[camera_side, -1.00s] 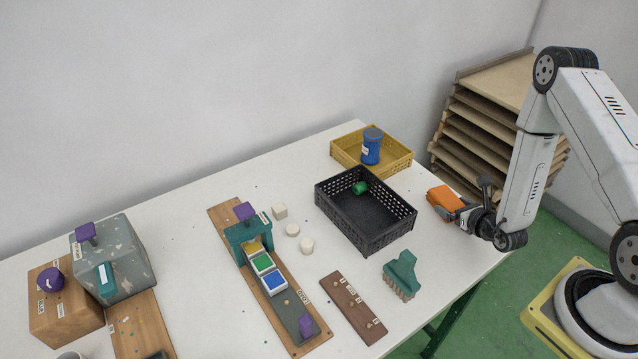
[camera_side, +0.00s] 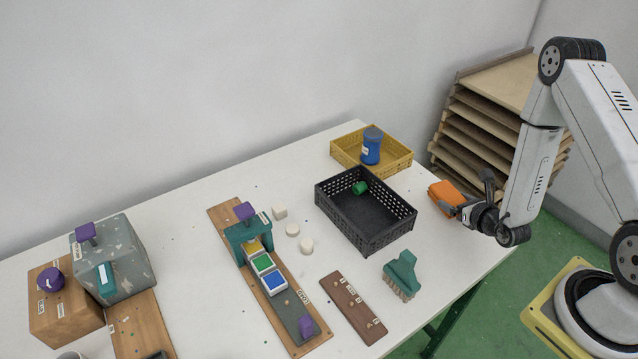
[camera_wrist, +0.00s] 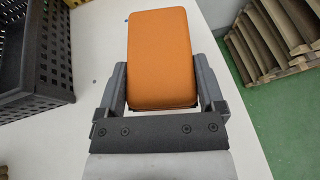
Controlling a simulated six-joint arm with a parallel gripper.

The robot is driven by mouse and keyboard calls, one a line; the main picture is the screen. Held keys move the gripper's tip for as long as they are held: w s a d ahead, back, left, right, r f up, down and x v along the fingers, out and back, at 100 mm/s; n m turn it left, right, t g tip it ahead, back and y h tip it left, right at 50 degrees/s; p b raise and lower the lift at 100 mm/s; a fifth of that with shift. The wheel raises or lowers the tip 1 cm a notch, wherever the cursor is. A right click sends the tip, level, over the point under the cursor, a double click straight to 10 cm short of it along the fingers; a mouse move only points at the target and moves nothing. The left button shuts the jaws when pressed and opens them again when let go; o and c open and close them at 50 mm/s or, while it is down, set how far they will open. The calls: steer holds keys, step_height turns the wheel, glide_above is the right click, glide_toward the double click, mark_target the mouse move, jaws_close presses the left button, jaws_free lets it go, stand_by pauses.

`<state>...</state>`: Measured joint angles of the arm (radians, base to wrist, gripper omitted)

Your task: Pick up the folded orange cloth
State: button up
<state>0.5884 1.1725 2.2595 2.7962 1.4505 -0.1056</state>
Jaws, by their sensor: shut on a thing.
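The folded orange cloth (camera_side: 446,196) is a thick rounded block near the right edge of the white table. In the wrist view the orange cloth (camera_wrist: 160,56) sits between the two dark fingers of my gripper (camera_wrist: 161,88), one along each side. My gripper (camera_side: 464,208) is shut on it in the side view. I cannot tell whether the cloth's underside touches the table or is just above it.
A black crate (camera_side: 384,236) with a green item (camera_side: 360,188) in it stands left of my gripper. A yellow crate (camera_side: 399,162) holds a blue bottle (camera_side: 372,147). A teal brush (camera_side: 402,273) lies in front. Wooden shelves (camera_side: 480,128) stand behind the table's right end.

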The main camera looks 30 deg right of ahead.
mark_target(456, 201)
steer(key=shift+r, duration=4.15)
